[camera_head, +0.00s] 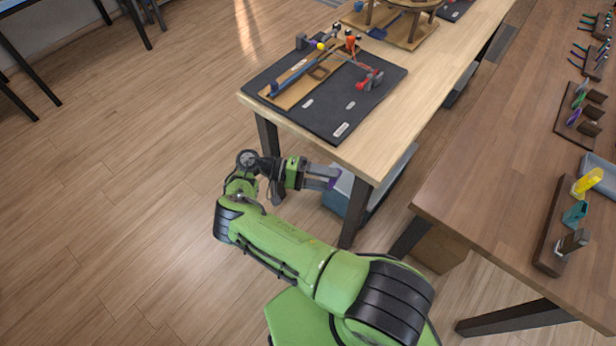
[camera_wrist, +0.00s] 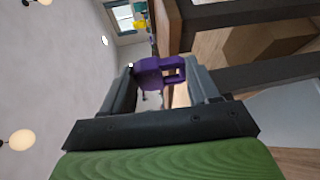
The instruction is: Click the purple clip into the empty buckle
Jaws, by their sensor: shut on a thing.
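My gripper (camera_head: 325,177) is shut on the purple clip (camera_wrist: 156,73), which spans between the two fingertips in the wrist view. In the head view a small purple part of the clip (camera_head: 333,183) shows at the fingertips. My gripper is low, beside the front leg of the light wooden table and below its top. I cannot tell for certain which item is the empty buckle. A dark board (camera_head: 573,135) on the brown table at the right bears small green and purple parts and dark blocks. The clip is apart from all of these.
A black mat (camera_head: 318,122) with a wooden board and coloured parts lies on the light table (camera_head: 450,62). A rack (camera_head: 551,225) with yellow, teal and dark pieces stands on the brown table (camera_head: 490,165), beside a grey tray (camera_head: 600,172).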

